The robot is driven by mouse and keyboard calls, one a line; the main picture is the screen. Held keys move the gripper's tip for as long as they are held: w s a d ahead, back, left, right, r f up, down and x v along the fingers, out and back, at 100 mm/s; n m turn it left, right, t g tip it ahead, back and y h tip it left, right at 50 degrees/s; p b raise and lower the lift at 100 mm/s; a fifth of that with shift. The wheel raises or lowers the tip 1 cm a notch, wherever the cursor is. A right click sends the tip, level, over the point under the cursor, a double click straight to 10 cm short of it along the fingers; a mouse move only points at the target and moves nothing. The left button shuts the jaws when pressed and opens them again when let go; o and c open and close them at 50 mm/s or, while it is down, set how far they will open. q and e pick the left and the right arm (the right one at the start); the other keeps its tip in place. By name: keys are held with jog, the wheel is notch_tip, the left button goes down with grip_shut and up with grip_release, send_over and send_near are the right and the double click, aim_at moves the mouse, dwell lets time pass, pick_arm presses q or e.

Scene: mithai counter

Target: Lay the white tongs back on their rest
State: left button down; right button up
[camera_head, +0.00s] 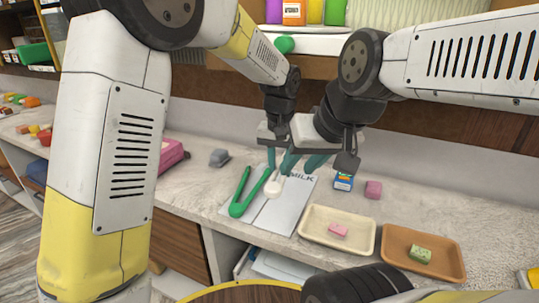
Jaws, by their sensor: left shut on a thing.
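The white tongs (272,188) show as a pale rounded end just below the fingers of my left gripper (280,162). The gripper is shut on them, over a pale grey board (288,212) marked "MILK", which looks like their rest. Much of the tongs is hidden by fingers or blends with the board; I cannot tell whether they touch it. Green tongs (239,206) lie on the left part of the board. My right gripper (320,160) is close beside the left one, above the board's back right; its fingers overlap with the left's, so its opening is unclear.
A cream tray (310,236) with a pink sweet (338,230) and an orange-brown tray (395,262) with a green sweet (421,254) stand at the right. A blue box (343,183) and a pink cube (373,190) stand behind. A grey object (219,157) is at the left.

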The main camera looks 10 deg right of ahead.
pick_arm(q)
jog(key=shift+s+f, duration=0.1)
jog(key=shift+f, duration=5.4)
jog(key=shift+c, duration=0.2)
grip_release()
jog(key=shift+r, duration=0.1)
notch_tip(320, 180, up, 8)
jog(key=shift+s+a+f, duration=0.2)
jog(key=shift+s, duration=0.15)
